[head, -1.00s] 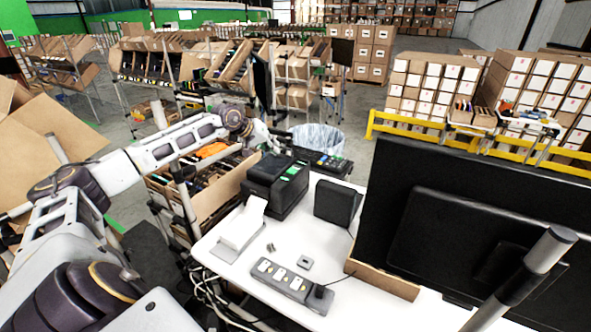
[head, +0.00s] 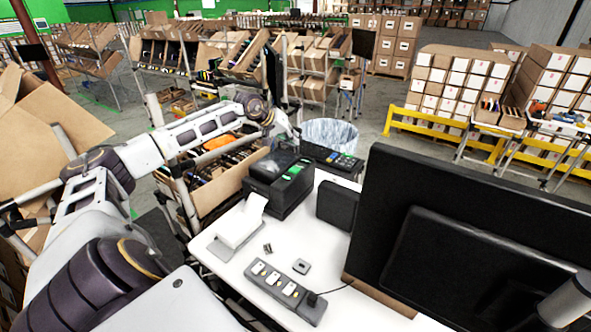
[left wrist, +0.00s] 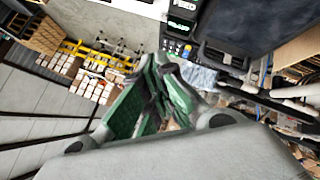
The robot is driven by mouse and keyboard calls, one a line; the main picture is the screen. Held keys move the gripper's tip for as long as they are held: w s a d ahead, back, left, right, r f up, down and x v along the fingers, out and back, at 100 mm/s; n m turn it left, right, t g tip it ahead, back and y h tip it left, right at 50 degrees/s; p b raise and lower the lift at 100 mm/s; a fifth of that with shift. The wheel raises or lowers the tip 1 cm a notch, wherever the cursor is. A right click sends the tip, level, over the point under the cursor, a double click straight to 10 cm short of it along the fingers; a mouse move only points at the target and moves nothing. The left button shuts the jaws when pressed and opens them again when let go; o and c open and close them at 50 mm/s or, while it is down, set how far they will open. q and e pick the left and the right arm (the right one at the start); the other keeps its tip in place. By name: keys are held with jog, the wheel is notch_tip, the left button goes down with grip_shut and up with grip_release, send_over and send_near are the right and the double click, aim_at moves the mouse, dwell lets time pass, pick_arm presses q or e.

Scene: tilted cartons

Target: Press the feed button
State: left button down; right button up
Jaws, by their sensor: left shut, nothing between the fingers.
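A black label printer (head: 278,186) with green panels on its top right stands on the white table. It also shows at the top of the left wrist view (left wrist: 182,22), with lit green text. I cannot single out the feed button. My left gripper (head: 296,138) is at the far side of the printer, above and apart from it, small and partly hidden by my arm. In the left wrist view its green-padded fingers (left wrist: 152,75) are empty and lie below the printer. My right gripper is not in view.
A black keypad device (head: 333,160) with coloured keys sits behind the printer. A black box (head: 337,204), a power strip (head: 287,291) and a large monitor (head: 470,235) share the table (head: 240,275). A lined waste bin (head: 330,133) stands beyond.

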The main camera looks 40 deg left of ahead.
pick_arm(q)
jog(key=shift+f+b, duration=0.5)
jog(key=shift+f, duration=0.45)
jog(key=b, duration=0.2)
send_over(293, 168)
jog(key=shift+a+f, duration=0.1)
jog(key=shift+f, duration=2.2)
jog(key=shift+f+b, duration=0.75)
jog(key=shift+f, duration=0.1)
jog(key=shift+f+b, duration=0.3)
jog(key=shift+f, duration=0.05)
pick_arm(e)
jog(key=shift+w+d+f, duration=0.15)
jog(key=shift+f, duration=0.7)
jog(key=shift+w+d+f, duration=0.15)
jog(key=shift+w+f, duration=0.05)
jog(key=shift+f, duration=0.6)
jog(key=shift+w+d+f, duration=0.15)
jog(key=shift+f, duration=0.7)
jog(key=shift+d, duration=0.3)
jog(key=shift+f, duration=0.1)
